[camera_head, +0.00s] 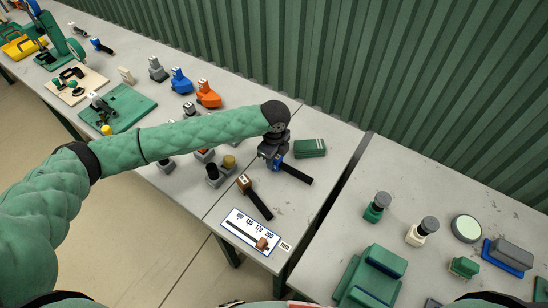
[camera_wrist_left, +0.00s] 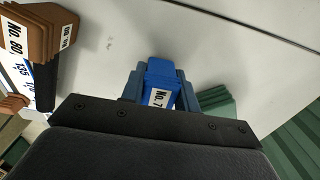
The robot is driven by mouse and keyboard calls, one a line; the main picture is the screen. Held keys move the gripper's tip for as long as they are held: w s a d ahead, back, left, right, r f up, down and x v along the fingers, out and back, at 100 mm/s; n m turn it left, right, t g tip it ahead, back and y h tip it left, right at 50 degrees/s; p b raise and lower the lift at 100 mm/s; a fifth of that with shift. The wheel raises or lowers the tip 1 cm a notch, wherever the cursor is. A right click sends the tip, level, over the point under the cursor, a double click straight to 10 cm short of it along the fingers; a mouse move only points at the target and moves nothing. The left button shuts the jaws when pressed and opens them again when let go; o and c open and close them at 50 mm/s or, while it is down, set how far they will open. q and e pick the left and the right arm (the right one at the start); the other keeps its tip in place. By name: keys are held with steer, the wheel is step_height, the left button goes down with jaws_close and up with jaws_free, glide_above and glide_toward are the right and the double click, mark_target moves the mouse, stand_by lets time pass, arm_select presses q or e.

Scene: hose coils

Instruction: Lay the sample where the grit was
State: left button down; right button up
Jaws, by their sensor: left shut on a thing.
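My left gripper (camera_head: 272,154) is shut on a blue block (camera_wrist_left: 162,82) labelled "No. 7", its label partly hidden. In the head view this blue block (camera_head: 279,163) shows just under the jaws, with a black handle (camera_head: 296,173) reaching right. I cannot tell whether it touches the table. A brown block (camera_head: 245,183) with a black handle lies to the left and nearer. In the left wrist view, the brown block (camera_wrist_left: 30,32) is labelled "No. 80". No label marks a sample or grit. My right gripper is out of view.
A green box (camera_head: 310,148) lies just right of the gripper. A white scale card (camera_head: 252,234) lies at the table's front edge. Dark knobbed pieces (camera_head: 212,174) stand to the left. A gap separates the right table, which holds stamps and a green stand (camera_head: 368,280).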

arm_select(q)
steer(key=shift+f, duration=0.3)
stand_by(0.4)
steer(key=c, duration=1)
jaws_free()
steer(key=shift+o, duration=0.2)
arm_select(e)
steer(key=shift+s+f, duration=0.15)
arm_select(q)
steer(key=shift+r+p, duration=1.05)
steer(key=shift+r, duration=0.3)
steer(key=shift+r+p, duration=1.1)
steer(key=shift+r, duration=0.25)
steer(key=shift+r+p, duration=1)
steer(key=shift+r, duration=0.25)
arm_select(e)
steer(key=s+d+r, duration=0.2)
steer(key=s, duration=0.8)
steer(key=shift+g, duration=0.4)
